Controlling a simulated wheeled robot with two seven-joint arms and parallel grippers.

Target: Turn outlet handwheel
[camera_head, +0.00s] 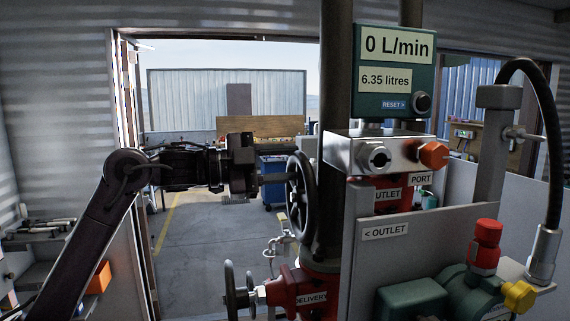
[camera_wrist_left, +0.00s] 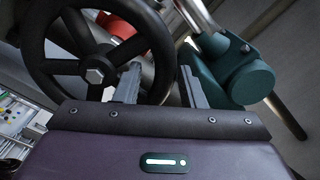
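The outlet handwheel (camera_head: 301,198) is a black spoked wheel standing upright, seen nearly edge-on in the head view, beside the "OUTLET" signs. In the left wrist view the wheel (camera_wrist_left: 60,47) fills the upper left, with a hex nut at its hub. My left gripper (camera_head: 273,178) reaches in from the left to the near face of the wheel. In the wrist view its two fingers (camera_wrist_left: 160,87) stand apart, one inside the rim and one outside, with the right part of the rim between them. I cannot tell how deep the fingers reach. My right gripper is not in view.
A second black handwheel (camera_head: 230,290) sits lower, on the red delivery valve (camera_head: 298,287). A flow meter (camera_head: 393,75) reads 0 L/min and 6.35 litres. A dark vertical pipe stands right behind the wheel. A green pump (camera_head: 450,292) is at lower right. The floor at left is open.

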